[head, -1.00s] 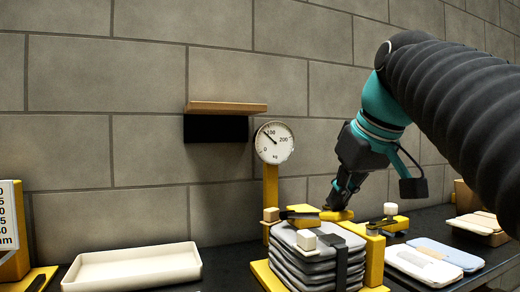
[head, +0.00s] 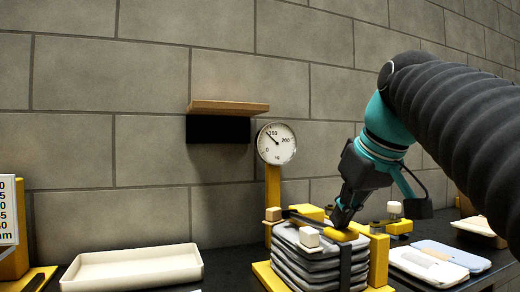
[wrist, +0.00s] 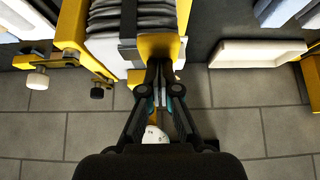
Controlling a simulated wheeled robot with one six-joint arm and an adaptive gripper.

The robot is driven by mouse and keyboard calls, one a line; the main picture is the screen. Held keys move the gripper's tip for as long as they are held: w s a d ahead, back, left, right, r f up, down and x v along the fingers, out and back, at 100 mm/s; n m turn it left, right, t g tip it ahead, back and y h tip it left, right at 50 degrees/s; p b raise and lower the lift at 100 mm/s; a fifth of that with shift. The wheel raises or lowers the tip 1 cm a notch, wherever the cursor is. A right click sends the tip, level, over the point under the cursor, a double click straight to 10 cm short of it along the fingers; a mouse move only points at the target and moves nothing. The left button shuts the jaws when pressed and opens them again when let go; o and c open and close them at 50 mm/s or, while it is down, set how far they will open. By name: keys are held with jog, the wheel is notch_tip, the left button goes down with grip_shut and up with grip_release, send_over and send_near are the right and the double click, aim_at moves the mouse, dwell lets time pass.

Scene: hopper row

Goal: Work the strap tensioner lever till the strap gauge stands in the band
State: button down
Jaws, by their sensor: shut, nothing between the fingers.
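The stack of grey bags (head: 300,262) sits in a yellow frame, with a dark strap (head: 345,265) around it. The tensioner's yellow lever handle (head: 340,235) is at the top of the stack. My gripper (head: 342,224) is shut and empty, its tips at the handle; whether they touch cannot be told. In the wrist view the shut fingers (wrist: 160,72) point at a yellow part, and the stack (wrist: 104,22) is beyond to the left. The round strap gauge (head: 276,143) stands on a yellow post; its needle points up-left, near 150. No band can be made out.
A white tray (head: 130,268) lies left of the stack. A wooden-topped shelf (head: 228,107) is on the wall. Flat packs (head: 428,265) lie on the bench at right, past a yellow bracket with a white knob (head: 394,208). A numbered board (head: 8,212) stands at far left.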

jog(key=shift+f, duration=0.1)
jog(key=shift+f+b, duration=0.4)
jog(key=shift+f, duration=0.05)
jog(key=shift+w+a+r+p, duration=0.1)
jog(key=shift+w+r+p, duration=0.1)
jog(key=shift+r+p, duration=0.8)
jog(key=shift+w+r+p, duration=0.15)
jog(key=shift+r+p, duration=0.7)
jog(key=shift+p, duration=0.1)
jog(key=shift+w+a+r+p, duration=0.1)
jog(key=shift+w+r+p, duration=0.05)
jog(key=shift+r+p, duration=0.45)
jog(key=shift+w+r+p, duration=0.15)
jog(key=shift+r+p, duration=0.35)
jog(key=shift+p, duration=0.05)
jog(key=shift+w+r, duration=0.15)
jog(key=shift+r, duration=0.7)
